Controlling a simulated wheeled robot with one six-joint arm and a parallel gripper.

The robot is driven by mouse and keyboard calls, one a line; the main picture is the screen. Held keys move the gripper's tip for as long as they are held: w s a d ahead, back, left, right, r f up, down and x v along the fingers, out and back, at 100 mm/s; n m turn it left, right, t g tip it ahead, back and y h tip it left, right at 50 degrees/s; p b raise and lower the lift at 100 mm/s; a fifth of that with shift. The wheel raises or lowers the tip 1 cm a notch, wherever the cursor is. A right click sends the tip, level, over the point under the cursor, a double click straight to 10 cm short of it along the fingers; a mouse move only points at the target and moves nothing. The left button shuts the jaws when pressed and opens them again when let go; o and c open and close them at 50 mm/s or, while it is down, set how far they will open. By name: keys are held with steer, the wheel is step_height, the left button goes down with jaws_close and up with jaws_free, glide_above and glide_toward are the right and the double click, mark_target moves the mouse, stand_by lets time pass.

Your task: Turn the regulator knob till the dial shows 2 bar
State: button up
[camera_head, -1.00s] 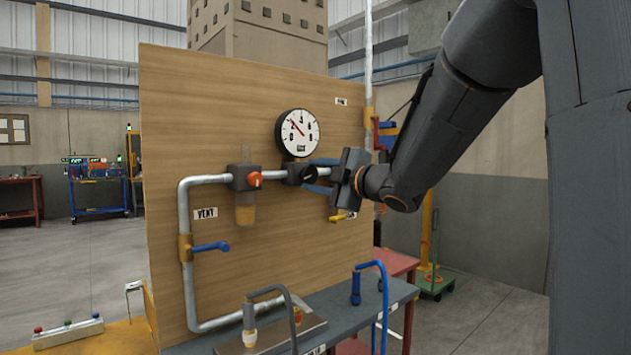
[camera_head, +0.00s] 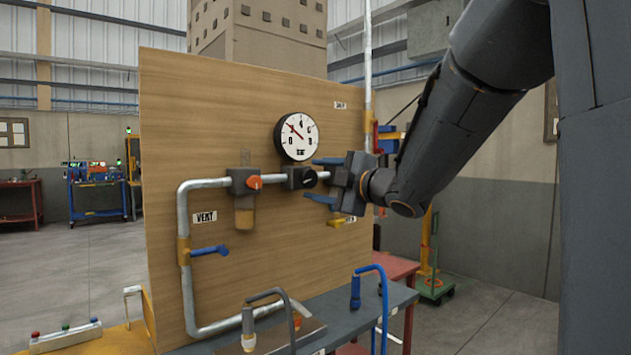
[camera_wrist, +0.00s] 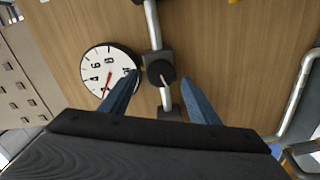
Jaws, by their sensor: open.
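The black regulator knob (camera_head: 309,178) sits at the right of a dark block on the metal pipe, below the gauge. It also shows in the wrist view (camera_wrist: 161,73), with a light mark on its face. The round white dial (camera_head: 297,136) has a red needle pointing to the upper left, near the 2; the exact reading is too small to tell. The dial shows rotated in the wrist view (camera_wrist: 109,78). My gripper (camera_head: 312,179) is open, its blue fingers spread above and below the knob. In the wrist view my gripper (camera_wrist: 158,79) has a finger either side of it with gaps.
An orange-knobbed filter unit (camera_head: 245,185) stands left of the regulator. A blue-handled valve (camera_head: 208,250) is lower left on the pipe. The wooden panel (camera_head: 220,110) stands close behind. Blue and grey hoses rise from the bench (camera_head: 400,291) below.

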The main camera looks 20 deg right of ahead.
steer(key=v, duration=0.6)
steer(key=shift+s, duration=0.2)
steer(key=shift+d, duration=0.1)
steer(key=s+d+f+m+g+h+p, duration=0.1)
steer(key=s+f+m+g+h, duration=0.2)
steer(key=f+m, duration=0.6)
steer(key=s+d+f+m+g+h+p, duration=0.1)
steer(key=f+m+g+h, duration=0.3)
steer(key=f, duration=0.9)
steer(key=s+a+f+m+g, duration=0.2)
steer(key=s+a+f+g, duration=0.1)
steer(key=s, duration=0.4)
steer(key=s+a+f+m+g, duration=0.2)
steer(key=s+a+f+g, duration=0.1)
steer(key=s+f, duration=0.3)
steer(key=s+a+f+m+g+p, duration=0.1)
steer(key=s+a+f+g, duration=0.2)
steer(key=s, duration=0.7)
step_height(320, 180, down, 2)
steer(key=shift+m+g, duration=0.3)
steer(key=shift+m, duration=0.1)
steer(key=shift+d, duration=0.1)
